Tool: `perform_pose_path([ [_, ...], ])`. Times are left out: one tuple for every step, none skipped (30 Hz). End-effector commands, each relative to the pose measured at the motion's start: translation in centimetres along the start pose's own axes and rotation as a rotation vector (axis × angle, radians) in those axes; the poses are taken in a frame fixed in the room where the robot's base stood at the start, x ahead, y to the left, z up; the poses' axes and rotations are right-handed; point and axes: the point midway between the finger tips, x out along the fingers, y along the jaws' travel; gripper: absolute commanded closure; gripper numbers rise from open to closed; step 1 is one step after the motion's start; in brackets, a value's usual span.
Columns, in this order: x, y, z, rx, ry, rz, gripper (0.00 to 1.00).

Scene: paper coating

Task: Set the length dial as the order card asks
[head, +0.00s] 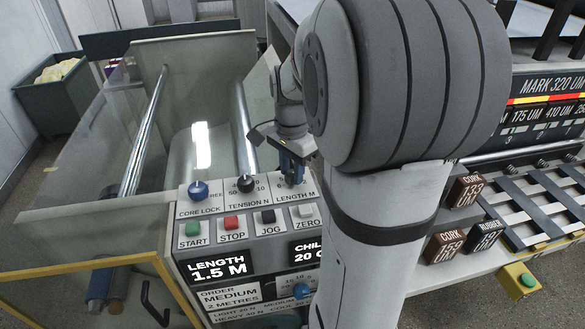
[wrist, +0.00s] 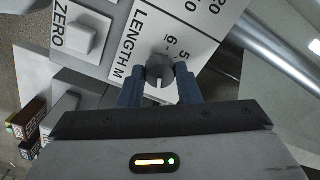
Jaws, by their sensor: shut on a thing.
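The length dial, a small grey knob (wrist: 160,68) on the white LENGTH M plate, sits between the blue fingers of my gripper (wrist: 161,88) in the wrist view. The fingers are shut on it. In the head view my gripper (head: 291,170) is over the LENGTH M plate (head: 302,196) and hides the knob. The length display (head: 217,268) reads 1.5 M. The order card (head: 230,297) reads ORDER MEDIUM 2 METRES, with smaller lines for light, medium and heavy below, partly hidden.
The tension dial (head: 246,184) and the blue core lock knob (head: 198,190) are left of my gripper. Below are START (head: 192,229), STOP (head: 231,222), JOG (head: 268,216) and ZERO (head: 306,211) buttons.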

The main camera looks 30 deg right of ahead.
Motion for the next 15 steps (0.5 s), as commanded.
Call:
perform_pose_path([
  [-0.03,0.02,-0.08,0.040,0.003,0.000,0.93],
  [-0.03,0.02,-0.09,0.064,0.003,0.000,0.93],
  [-0.03,0.02,-0.09,0.096,0.003,0.000,0.93],
  [-0.03,0.02,-0.09,0.118,0.003,0.000,0.93],
  [-0.03,0.02,-0.09,0.140,0.003,0.000,0.93],
  [-0.04,0.02,-0.09,0.168,0.003,0.000,0.93],
  [-0.04,0.02,-0.09,0.188,0.003,0.000,0.93],
  [-0.04,0.02,-0.09,0.206,0.003,0.000,0.93],
  [-0.04,0.02,-0.09,0.229,0.003,0.000,0.93],
  [-0.04,0.02,-0.09,0.245,0.003,0.000,0.93],
  [-0.04,0.02,-0.09,0.260,0.003,0.000,0.93],
  [-0.04,0.02,-0.09,0.278,0.003,0.000,0.93],
  [-0.04,0.02,-0.09,0.290,0.003,0.000,0.93],
  [-0.04,0.03,-0.09,0.301,0.003,0.000,0.93],
  [-0.04,0.03,-0.09,0.315,0.003,0.000,0.93],
])
